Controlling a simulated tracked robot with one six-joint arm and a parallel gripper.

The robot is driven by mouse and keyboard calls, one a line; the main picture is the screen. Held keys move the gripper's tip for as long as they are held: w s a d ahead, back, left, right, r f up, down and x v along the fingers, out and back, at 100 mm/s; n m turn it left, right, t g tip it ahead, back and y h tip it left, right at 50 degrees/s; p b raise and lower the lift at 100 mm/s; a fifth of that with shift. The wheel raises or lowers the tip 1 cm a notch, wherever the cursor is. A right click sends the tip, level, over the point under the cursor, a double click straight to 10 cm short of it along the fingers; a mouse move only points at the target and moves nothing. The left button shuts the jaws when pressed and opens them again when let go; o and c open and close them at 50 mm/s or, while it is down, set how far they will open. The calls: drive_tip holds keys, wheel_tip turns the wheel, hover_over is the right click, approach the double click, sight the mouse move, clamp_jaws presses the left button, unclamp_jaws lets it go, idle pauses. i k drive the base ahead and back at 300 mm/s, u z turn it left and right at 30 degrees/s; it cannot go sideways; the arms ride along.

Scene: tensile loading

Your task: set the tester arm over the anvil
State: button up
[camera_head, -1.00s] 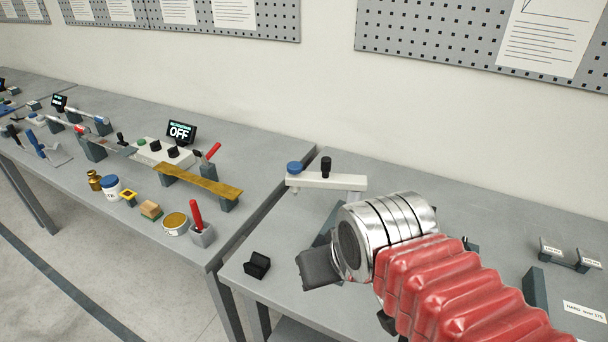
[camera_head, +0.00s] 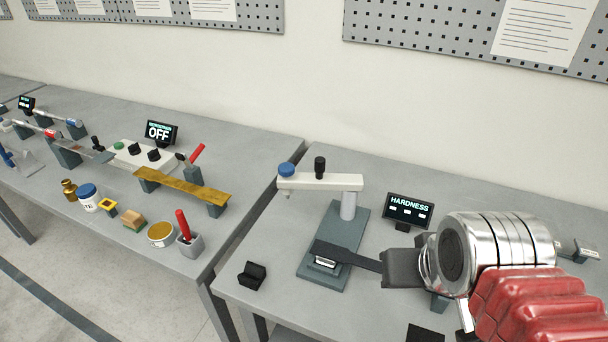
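The tester arm (camera_head: 320,182) is a white bar on a light post, above the dark green base plate (camera_head: 347,222) of the hardness tester. It points left from the post, with a blue knob (camera_head: 286,169) at its free end and a black knob (camera_head: 320,167) near its middle. The free end is off to the upper left of the anvil (camera_head: 322,272), not above it. My gripper (camera_head: 335,252) comes in from the right, its dark fingers level with the anvil. A small pale piece shows under the fingertips. The fingers overlap, so their gap is hidden.
A HARDNESS display (camera_head: 409,208) stands right of the post. A small black block (camera_head: 252,275) sits at the table's front left. The left bench (camera_head: 100,160) holds a brass strip (camera_head: 181,185), jars and an OFF display (camera_head: 160,132). The wall is behind.

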sight(318, 180)
drive_tip(key=z, duration=0.7)
drive_tip(key=k, duration=1)
drive_tip(key=u, duration=0.95)
drive_tip(key=i, duration=1)
drive_tip(key=u, duration=0.05)
